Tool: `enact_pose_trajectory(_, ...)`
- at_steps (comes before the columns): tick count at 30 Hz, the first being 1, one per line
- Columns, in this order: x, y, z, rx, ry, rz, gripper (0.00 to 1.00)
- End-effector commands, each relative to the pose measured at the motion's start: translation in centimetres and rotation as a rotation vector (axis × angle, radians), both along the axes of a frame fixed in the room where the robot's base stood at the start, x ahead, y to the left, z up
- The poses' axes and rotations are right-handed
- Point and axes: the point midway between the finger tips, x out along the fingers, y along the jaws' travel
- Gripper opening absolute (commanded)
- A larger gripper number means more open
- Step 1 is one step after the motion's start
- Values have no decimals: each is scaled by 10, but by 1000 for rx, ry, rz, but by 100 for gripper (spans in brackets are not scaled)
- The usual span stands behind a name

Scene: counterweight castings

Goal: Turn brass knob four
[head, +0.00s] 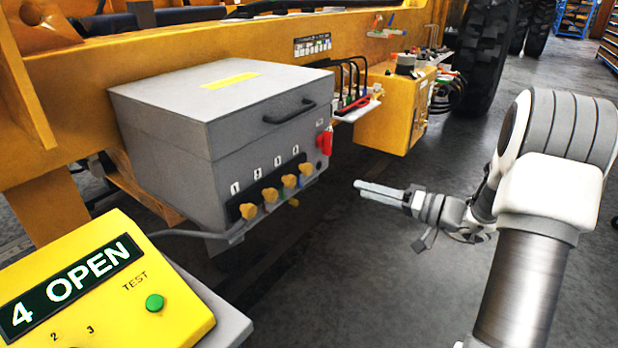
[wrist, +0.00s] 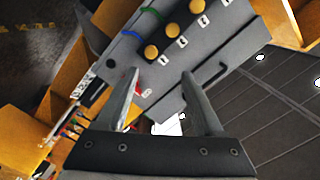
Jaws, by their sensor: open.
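Several brass knobs stand in a row on a dark strip low on the front of a grey box. The rightmost, knob four if counted from the left, is the brass knob (head: 305,168) nearest the red switch (head: 325,141). My gripper (head: 358,188) is open and empty, to the right of the box and apart from the knobs. Its two fingers also show in the wrist view (wrist: 160,73). The knob numerals are too small to read surely.
The grey box (head: 165,115) has a black handle (head: 289,110) on its front. A yellow panel (head: 185,312) with a "4 OPEN" display (head: 70,288) and green button (head: 155,302) stands at front left. A yellow box (head: 392,115) is behind right. Floor around my gripper is clear.

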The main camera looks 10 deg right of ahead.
Motion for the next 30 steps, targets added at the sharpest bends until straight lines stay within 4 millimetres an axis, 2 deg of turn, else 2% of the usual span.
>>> enact_pose_trajectory(1,3,-9,-8,8,-19,-26,69)
enact_pose_trajectory(3,6,-15,-11,11,-39,-47,69)
enact_pose_trajectory(8,14,-11,-11,12,-51,-55,69)
enact_pose_trajectory(11,25,1,-12,10,-50,-53,69)
enact_pose_trajectory(24,92,70,-12,12,-48,-52,69)
enact_pose_trajectory(30,116,93,-11,11,-49,-54,69)
